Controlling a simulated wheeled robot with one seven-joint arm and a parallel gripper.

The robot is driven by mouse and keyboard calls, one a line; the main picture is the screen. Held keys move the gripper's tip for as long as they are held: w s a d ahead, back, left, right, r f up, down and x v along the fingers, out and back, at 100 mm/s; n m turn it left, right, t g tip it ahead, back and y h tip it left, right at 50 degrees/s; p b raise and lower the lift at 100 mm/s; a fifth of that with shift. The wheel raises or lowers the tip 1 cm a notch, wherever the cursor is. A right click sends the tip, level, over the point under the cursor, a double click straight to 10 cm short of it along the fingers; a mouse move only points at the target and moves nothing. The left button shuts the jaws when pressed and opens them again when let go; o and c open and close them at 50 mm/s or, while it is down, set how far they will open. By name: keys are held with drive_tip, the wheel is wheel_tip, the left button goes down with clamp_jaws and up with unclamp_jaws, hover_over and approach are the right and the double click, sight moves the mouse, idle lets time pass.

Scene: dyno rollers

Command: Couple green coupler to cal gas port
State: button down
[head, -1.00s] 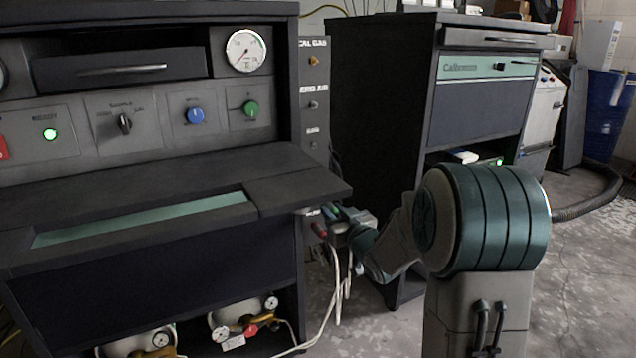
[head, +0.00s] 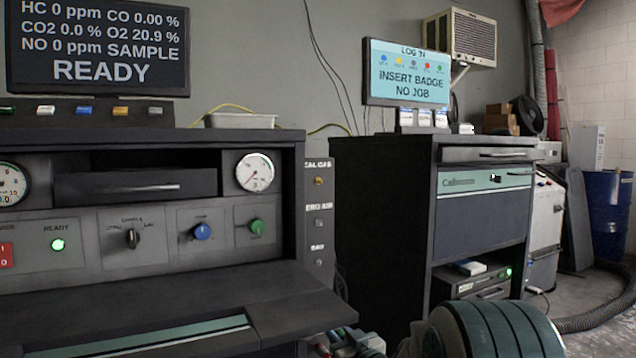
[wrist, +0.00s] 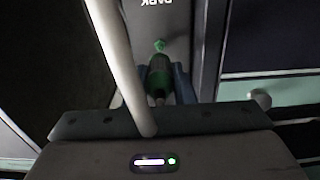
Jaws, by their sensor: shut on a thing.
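The green coupler (wrist: 159,78) is between the blue fingers of my gripper (wrist: 166,84) in the wrist view, and the gripper is shut on it. A small green fitting (wrist: 160,45) lies just beyond the coupler's tip, below an upside-down PARK label (wrist: 153,3); I cannot tell whether they touch. The cal gas port (head: 318,181) is a small yellow-orange fitting under the CAL GAS label, on the narrow side panel in the head view. My gripper (head: 338,345) is low and partly cut off there, well below that port.
A pale hose (wrist: 122,65) crosses the wrist view in front of the gripper. The side panel has more ports (head: 319,222) below the cal gas port. The bench's dark shelf (head: 200,290) juts out left of my arm. A second cabinet (head: 385,220) stands to the right.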

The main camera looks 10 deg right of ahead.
drive_tip(key=shift+r, duration=0.15)
drive_tip(key=p, duration=3.5)
approach(321, 180)
drive_tip(key=s, duration=0.2)
drive_tip(key=shift+d+p+x, duration=0.15)
drive_tip(key=shift+p+x, duration=0.4)
drive_tip(key=shift+x, duration=1.1)
drive_tip(key=shift+d+p+x, duration=0.1)
drive_tip(key=shift+p+x, duration=0.4)
drive_tip(key=shift+x, duration=1.15)
drive_tip(key=shift+b, duration=0.35)
drive_tip(key=shift+w+a+b, duration=0.1)
drive_tip(key=shift+w+b, duration=0.2)
drive_tip(key=shift+b, duration=0.45)
drive_tip(key=shift+w+a+b, duration=0.15)
drive_tip(key=shift+w+b, duration=0.2)
drive_tip(key=shift+w, duration=0.25)
drive_tip(key=c, duration=1.1)
unclamp_jaws()
drive_tip(key=shift+c, duration=0.2)
